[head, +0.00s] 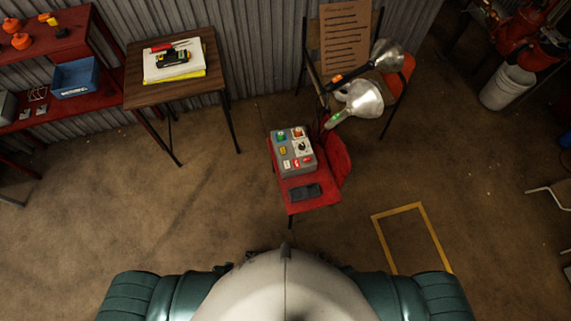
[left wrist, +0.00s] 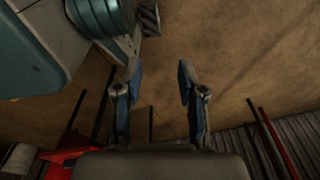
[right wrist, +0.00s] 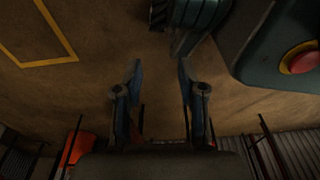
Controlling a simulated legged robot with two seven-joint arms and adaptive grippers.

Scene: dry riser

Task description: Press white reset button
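A grey control box (head: 293,150) sits on a small red stand (head: 310,198) ahead of me in the head view. Its top carries several coloured controls: green, orange, yellow and red patches and a dark round knob on a pale plate. They are too small to tell for certain which one is the white reset button. My left gripper (left wrist: 158,72) is open and empty in the left wrist view, above bare floor. My right gripper (right wrist: 160,70) is open and empty in the right wrist view. Neither gripper shows in the head view, and neither touches the box.
A dark handset-like object (head: 305,192) lies on the stand before the box. A metal lamp (head: 362,99) leans close behind it. Floor around a yellow marking (head: 433,238) is clear.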

